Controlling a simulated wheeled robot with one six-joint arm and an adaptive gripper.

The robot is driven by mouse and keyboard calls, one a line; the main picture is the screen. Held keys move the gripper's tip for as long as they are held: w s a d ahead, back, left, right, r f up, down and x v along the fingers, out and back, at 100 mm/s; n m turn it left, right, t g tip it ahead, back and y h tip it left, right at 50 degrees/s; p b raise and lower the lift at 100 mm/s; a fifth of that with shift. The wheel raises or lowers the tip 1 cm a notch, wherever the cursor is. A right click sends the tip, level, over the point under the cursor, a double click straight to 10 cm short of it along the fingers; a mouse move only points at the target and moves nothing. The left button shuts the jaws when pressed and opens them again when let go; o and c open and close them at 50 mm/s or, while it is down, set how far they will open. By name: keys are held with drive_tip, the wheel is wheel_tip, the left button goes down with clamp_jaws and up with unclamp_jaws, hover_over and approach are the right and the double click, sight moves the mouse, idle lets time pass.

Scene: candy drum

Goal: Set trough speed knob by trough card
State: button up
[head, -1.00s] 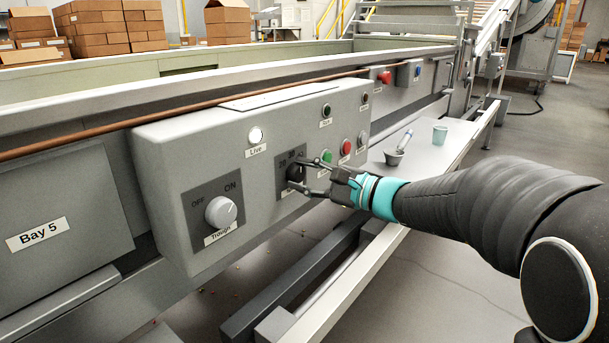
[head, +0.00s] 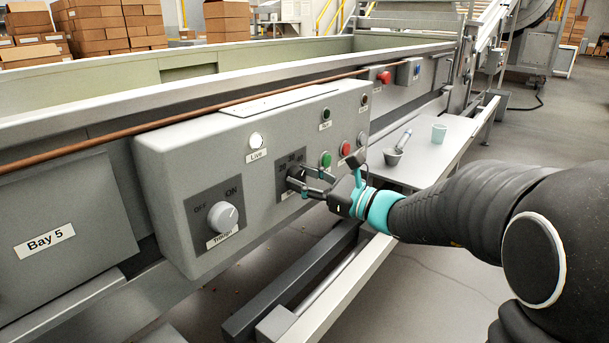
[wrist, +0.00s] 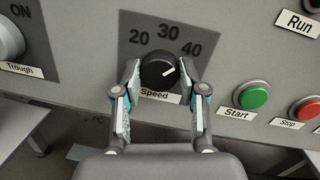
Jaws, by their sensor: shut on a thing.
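The black speed knob (wrist: 158,71) sits on a dark plate marked 20, 30 and 40, above a "Speed" label. Its white pointer line aims up and right, roughly toward 40. My gripper (wrist: 160,85) is shut on this knob, one finger at each side. In the head view my gripper (head: 306,180) reaches the panel from the right, and its fingers partly hide the knob. The trough switch knob (head: 222,215), pale and round with OFF and ON marks, stands to the left. I cannot make out a readable trough card in these views.
The grey control box (head: 170,150) also carries a lit "Live" lamp (head: 256,140), a green Start button (wrist: 251,95) and a red Stop button (wrist: 307,109).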

drive_tip(key=shift+m, duration=0.3)
drive_tip(key=o, duration=1.1)
drive_tip(key=shift+o, duration=0.2)
drive_tip(key=v, duration=1.2)
drive_tip(key=shift+f, duration=0.1)
